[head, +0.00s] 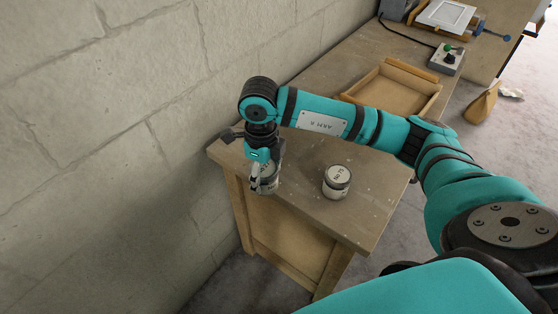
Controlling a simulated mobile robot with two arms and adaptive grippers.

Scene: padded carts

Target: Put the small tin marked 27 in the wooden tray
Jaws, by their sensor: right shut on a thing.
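I cannot read any number on this tin. A second small tin (337,182) with a pale lid stands upright on the bench to the right of the gripper; its lid marking is too small to read surely. The wooden tray (412,71) lies farther back on the bench, partly hidden behind my right arm. Its visible inside looks empty. My left gripper is not in view.
The bench top (370,215) has clear room around the second tin. A block wall (120,120) runs close along the left. A control box (446,60) with a green button stands behind the tray.

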